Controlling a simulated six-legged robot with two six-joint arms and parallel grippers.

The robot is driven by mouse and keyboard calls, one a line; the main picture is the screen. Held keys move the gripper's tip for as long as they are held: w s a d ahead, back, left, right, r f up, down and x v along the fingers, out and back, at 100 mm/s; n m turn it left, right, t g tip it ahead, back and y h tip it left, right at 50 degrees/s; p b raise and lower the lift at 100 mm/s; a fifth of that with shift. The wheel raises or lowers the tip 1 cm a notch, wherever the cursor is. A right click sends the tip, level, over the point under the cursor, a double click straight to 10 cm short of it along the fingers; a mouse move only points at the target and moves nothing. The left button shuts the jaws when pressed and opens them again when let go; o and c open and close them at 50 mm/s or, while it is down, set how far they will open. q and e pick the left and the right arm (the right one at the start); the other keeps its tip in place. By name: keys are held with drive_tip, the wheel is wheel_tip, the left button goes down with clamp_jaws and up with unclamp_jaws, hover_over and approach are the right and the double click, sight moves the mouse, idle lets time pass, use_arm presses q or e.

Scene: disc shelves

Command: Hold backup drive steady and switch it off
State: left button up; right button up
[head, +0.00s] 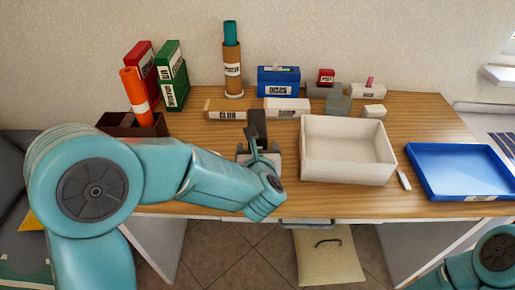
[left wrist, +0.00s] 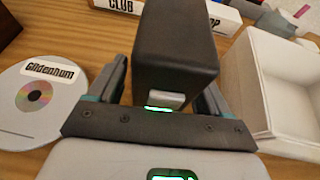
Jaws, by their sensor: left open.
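The backup drive, a dark upright box, stands on the desk in the head view (head: 257,121) and fills the top middle of the left wrist view (left wrist: 175,45). A pale grey switch (left wrist: 165,101) sits low on its near face, with a lit green strip beside it. My left gripper (head: 258,149) is open; in the left wrist view its fingers (left wrist: 163,90) lie on either side of the drive. I cannot tell whether they touch it. Of my right arm only a part shows at the lower right; its gripper is out of view.
A disc (left wrist: 38,98) lies left of the gripper. An open white bin (head: 347,172) stands close on the right, then a blue tray (head: 460,193). Boxes labelled CLUB (head: 226,115) and another white box (head: 287,104) lie behind. Discs and cases stand at the back left.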

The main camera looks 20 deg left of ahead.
use_arm(q)
drive_tip(key=c, duration=1.3)
use_arm(e)
clamp_jaws()
idle(2.6)
